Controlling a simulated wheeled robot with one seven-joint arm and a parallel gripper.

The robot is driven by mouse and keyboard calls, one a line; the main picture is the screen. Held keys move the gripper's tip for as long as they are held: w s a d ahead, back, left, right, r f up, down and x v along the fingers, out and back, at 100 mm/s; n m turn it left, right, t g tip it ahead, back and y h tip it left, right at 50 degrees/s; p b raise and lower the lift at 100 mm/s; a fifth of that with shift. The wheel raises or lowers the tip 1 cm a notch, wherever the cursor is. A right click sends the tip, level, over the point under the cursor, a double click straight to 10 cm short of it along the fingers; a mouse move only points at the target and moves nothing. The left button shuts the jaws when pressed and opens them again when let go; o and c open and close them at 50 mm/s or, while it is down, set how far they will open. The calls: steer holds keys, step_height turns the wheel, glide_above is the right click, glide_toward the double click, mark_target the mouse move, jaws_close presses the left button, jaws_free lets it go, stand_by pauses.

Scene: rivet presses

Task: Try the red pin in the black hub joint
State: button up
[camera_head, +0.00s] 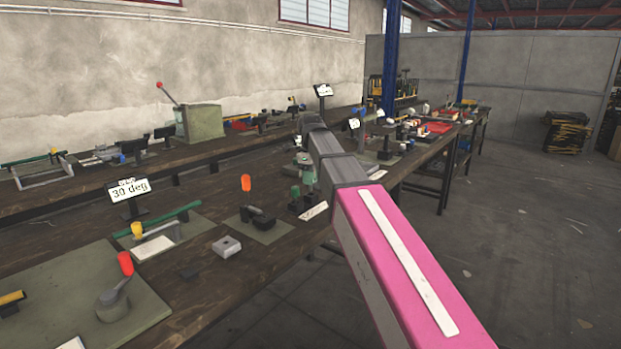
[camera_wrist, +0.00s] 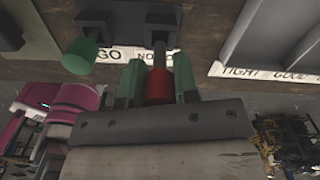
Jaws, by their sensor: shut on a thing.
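In the wrist view my gripper (camera_wrist: 158,84) is shut on the red pin (camera_wrist: 158,88), with a green finger on each side of its red handle. The pin's grey shaft points up the picture to a dark block (camera_wrist: 160,15). I cannot tell whether the shaft's tip is inside that block or only in front of it. A green-handled pin (camera_wrist: 80,56) is left of my gripper, below another dark block (camera_wrist: 108,20). I cannot tell for certain which dark part is the black hub joint. In the head view my arm hides much of this spot.
A white label (camera_wrist: 112,54) reading GO and NO lies by the blocks. A grey tray (camera_wrist: 262,35) stands to the right, with a TIGHT, GOOD label (camera_wrist: 255,72). In the head view the bench (camera_head: 205,290) holds a grey block (camera_head: 227,245) and an orange-handled fixture (camera_head: 258,216).

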mark_target(310, 187)
steer(key=shift+f, duration=1.95)
steer(key=o, duration=1)
steer(key=shift+r, duration=0.1)
step_height(310, 187, up, 11)
steer(key=shift+f, duration=0.2)
